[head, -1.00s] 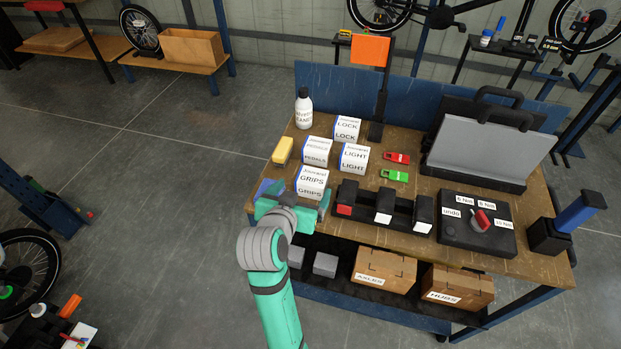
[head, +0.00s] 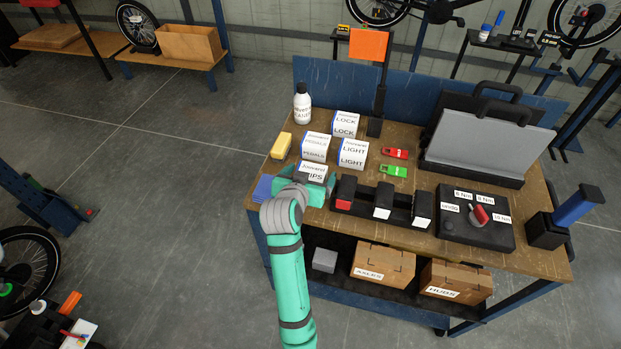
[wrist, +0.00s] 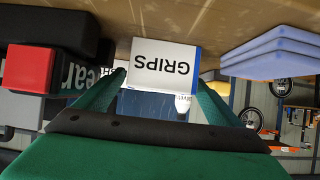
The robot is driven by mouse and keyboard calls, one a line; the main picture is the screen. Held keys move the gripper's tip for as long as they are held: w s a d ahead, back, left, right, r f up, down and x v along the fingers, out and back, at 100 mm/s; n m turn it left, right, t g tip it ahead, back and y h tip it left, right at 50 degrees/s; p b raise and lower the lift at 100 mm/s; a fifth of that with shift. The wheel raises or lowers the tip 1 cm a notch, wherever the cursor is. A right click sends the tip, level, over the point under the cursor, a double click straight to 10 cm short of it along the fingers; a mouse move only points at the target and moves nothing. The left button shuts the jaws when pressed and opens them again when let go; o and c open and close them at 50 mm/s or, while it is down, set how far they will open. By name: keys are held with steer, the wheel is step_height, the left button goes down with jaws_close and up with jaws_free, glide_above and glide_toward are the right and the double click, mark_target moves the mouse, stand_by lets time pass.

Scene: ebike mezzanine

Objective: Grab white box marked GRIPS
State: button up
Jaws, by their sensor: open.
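The white box marked GRIPS (head: 313,170) stands on the near left part of the wooden workbench top (head: 405,155). My gripper (head: 301,189) is at its near side and hides its lower front in the head view. In the wrist view, the GRIPS box (wrist: 163,66) appears upside down, straight ahead between the fingers. My gripper's two fingers (wrist: 158,92) are open, one on each side of the box's near end. I cannot tell whether either finger touches it.
White boxes marked PEDALS (head: 315,147), LIGHT (head: 353,153) and LOCK (head: 345,125) stand close behind. A black bin row (head: 362,203) is close on the right. Folded blue cloths (head: 263,188) lie left, also in the wrist view (wrist: 275,55). A yellow block (head: 281,145) lies farther back.

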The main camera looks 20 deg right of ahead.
steer(key=shift+w+d, duration=0.15)
steer(key=shift+w, duration=0.05)
steer(key=c, duration=1.4)
steer(key=shift+o, duration=0.2)
steer(key=shift+r, duration=0.1)
